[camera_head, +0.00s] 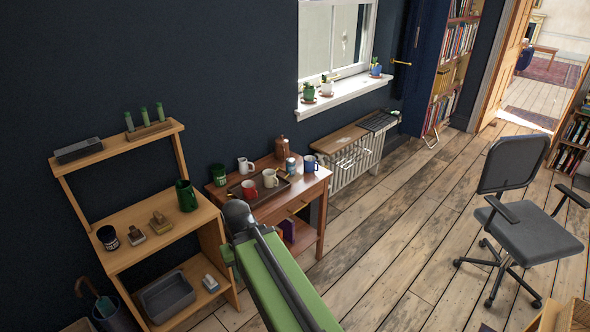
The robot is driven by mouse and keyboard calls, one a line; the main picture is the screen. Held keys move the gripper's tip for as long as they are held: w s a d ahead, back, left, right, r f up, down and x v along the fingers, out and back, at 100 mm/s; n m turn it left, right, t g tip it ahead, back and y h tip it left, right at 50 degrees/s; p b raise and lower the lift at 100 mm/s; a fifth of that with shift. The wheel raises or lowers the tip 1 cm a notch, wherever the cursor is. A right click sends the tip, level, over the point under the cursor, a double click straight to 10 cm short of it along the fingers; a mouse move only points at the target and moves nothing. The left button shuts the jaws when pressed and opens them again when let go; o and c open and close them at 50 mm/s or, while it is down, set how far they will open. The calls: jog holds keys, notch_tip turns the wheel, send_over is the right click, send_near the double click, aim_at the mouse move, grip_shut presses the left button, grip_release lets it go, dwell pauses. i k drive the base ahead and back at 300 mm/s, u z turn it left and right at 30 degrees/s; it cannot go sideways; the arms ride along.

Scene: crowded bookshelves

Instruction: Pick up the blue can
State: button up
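A small dark blue can or cup (108,237) with a pale mark stands on the left of the wooden shelf unit's middle board. A small pale and bluish can (290,167) stands at the back right of the side table, between a cream mug (270,178) and a blue mug (309,163). I cannot tell for sure which is the blue can. My green arm reaches up from the bottom and ends in a dark rounded joint in front of the side table. My gripper's fingers do not show.
The side table (313,183) also bears a tray, a red mug (249,190), a white mug (245,165) and a green can (218,175). The shelf unit (139,214) holds a green mug (186,195). An office chair (520,220) stands right; the wooden floor between is clear.

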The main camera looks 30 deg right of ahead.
aim_at(290, 162)
jog(key=u, duration=0.1)
jog(key=i, duration=0.9)
jog(key=z, duration=0.1)
